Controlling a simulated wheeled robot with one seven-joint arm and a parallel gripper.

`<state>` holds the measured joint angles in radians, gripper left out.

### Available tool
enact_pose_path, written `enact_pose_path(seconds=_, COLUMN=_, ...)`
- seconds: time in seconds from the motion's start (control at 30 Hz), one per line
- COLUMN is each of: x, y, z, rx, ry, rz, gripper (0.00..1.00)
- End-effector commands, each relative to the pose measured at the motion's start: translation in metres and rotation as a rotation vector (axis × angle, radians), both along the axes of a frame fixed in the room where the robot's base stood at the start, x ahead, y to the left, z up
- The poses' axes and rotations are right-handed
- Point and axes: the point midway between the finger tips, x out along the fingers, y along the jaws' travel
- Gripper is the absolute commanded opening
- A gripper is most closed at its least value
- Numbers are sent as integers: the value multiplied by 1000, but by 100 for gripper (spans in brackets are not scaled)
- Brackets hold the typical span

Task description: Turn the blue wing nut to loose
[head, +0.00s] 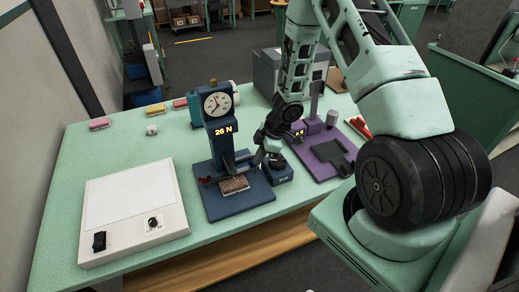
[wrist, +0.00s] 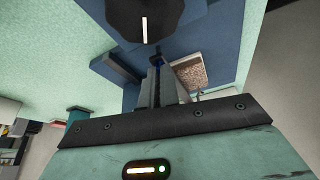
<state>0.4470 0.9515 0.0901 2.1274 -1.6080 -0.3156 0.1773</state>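The blue tester (head: 222,145) stands on the green table, with a round dial and a "26 N" display. My gripper (head: 262,158) is low at its right side. In the wrist view my gripper's fingers (wrist: 158,70) are close together, with a narrow gap. In the head view the wing nut cannot be made out. A black knob (wrist: 143,18) with a white line lies just beyond the fingertips.
A brown textured sample (head: 234,185) lies on the tester's base. A white box (head: 131,212) with a dial and a black switch stands at the left. A purple device (head: 325,156) stands close on the right. Small colored blocks (head: 155,109) lie at the back left.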

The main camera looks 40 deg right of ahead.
Motion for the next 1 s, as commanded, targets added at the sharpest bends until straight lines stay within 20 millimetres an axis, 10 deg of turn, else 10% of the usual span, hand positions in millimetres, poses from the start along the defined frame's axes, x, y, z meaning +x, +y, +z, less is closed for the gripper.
enact_pose_path(seconds=0.77, x=3, y=-1, z=0, rx=0, ry=-3, rz=176, gripper=0)
enact_pose_path(seconds=0.87, x=3, y=-1, z=0, rx=0, ry=-2, rz=175, gripper=25)
enact_pose_path(seconds=1.0, x=3, y=-1, z=0, rx=0, ry=-2, rz=175, gripper=25)
